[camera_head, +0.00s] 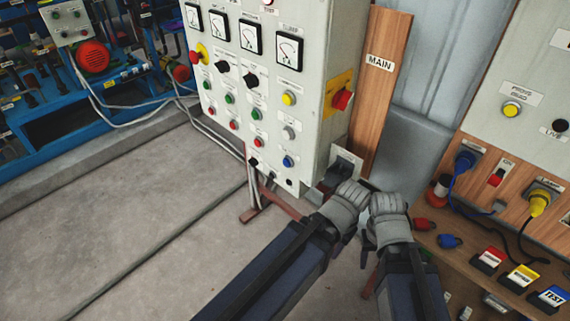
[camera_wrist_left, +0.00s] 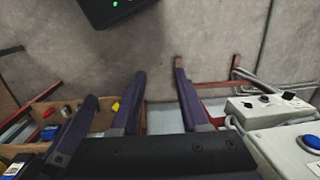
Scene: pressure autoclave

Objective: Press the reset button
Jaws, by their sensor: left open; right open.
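A grey control panel (camera_head: 265,110) stands left of my grippers in the head view. It carries a blue button (camera_head: 288,161), a grey button (camera_head: 289,132), a yellow button (camera_head: 289,98) and rows of green and red buttons. The labels are too small to read, so I cannot tell which one is the reset button. My left gripper (camera_head: 350,192) is beside the panel's lower right corner, apart from the blue button. In the left wrist view, its dark fingers (camera_wrist_left: 158,95) are spread with nothing between them. My right gripper (camera_head: 387,203) is open, close beside the left.
A wooden board marked MAIN (camera_head: 378,95) stands behind the panel. A bench (camera_head: 470,262) with plugs and coloured blocks is at the right. A red emergency knob (camera_head: 342,99) sticks out of the panel's side. The floor (camera_head: 120,230) at the left is clear.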

